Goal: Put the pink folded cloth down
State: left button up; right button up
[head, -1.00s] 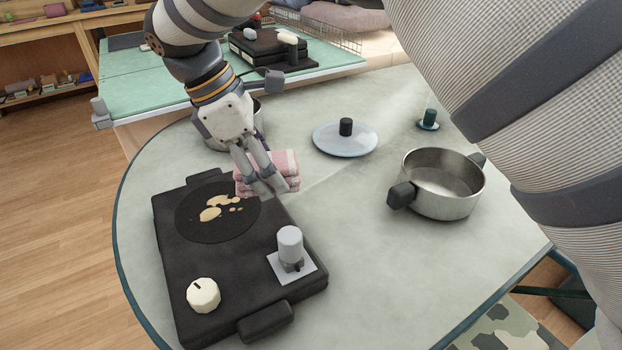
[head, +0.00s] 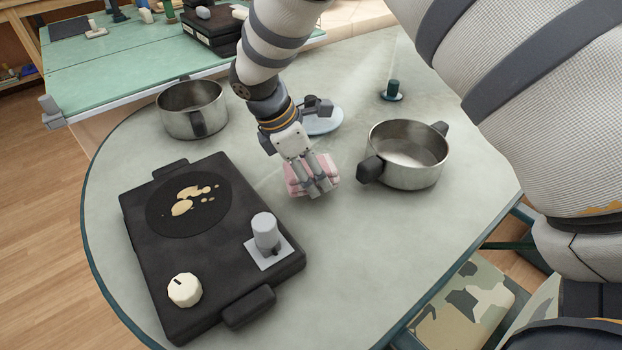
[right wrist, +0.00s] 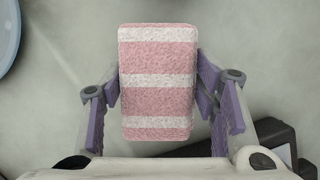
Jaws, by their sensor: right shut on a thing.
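The pink folded cloth (head: 299,181) has white stripes and is in my right gripper (head: 318,188), over the round table between the black hot plate and the right pot. In the right wrist view the cloth (right wrist: 158,85) sits between the two fingers of the right gripper (right wrist: 160,95), which is shut on it. The fingers hide part of the cloth in the head view. I cannot tell whether its underside touches the table. My left gripper is not in view.
The black hot plate (head: 145,235) with tan spills stands at left. One steel pot (head: 180,120) is behind it, another pot (head: 405,160) right of the cloth. A pale blue lid (head: 325,122) lies behind my gripper. The front middle of the table (head: 350,250) is clear.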

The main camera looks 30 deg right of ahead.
notch_tip(320, 180, down, 3)
jog(key=shift+f, duration=0.1)
jog(key=o, duration=1)
jog(key=v, duration=1.2)
jog(key=shift+a, duration=0.1)
